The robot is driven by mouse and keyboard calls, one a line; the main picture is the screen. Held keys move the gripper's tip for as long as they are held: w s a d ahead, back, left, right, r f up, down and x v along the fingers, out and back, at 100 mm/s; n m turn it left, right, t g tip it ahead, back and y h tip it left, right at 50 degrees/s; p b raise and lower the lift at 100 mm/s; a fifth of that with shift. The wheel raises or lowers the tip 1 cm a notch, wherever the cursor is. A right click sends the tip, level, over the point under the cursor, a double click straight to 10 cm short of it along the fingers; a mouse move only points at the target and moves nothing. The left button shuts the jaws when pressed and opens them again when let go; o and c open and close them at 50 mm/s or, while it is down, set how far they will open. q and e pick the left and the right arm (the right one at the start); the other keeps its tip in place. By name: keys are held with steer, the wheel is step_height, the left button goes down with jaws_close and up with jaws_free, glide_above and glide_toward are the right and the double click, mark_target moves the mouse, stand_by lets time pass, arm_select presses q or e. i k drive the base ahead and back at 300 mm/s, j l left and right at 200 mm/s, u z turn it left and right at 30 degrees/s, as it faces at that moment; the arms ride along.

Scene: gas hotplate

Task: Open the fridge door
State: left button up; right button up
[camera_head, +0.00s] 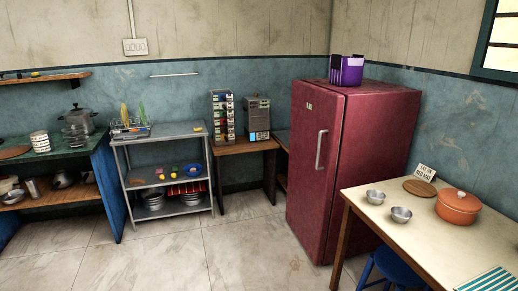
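The fridge (379,145) is a tall dark-red cabinet standing in the corner, right of the middle of the head view. Its door (307,190) faces left and toward me and looks shut flush against the body. A pale vertical handle (321,149) is on the door, near its right edge. Neither of my grippers shows in this view.
A purple holder (346,70) stands on the fridge. A cream table (425,222) with bowls and an orange pot (458,206) stands in front at the right, with a blue stool (392,268) under it. The tiled floor (235,250) before the fridge door is clear.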

mark_target(316, 118)
steer(key=i+j, duration=0.1)
steer(key=i, duration=0.3)
steer(key=i+j, duration=0.15)
steer(key=i, duration=0.25)
steer(key=i+j, duration=0.1)
steer(key=i, duration=0.3)
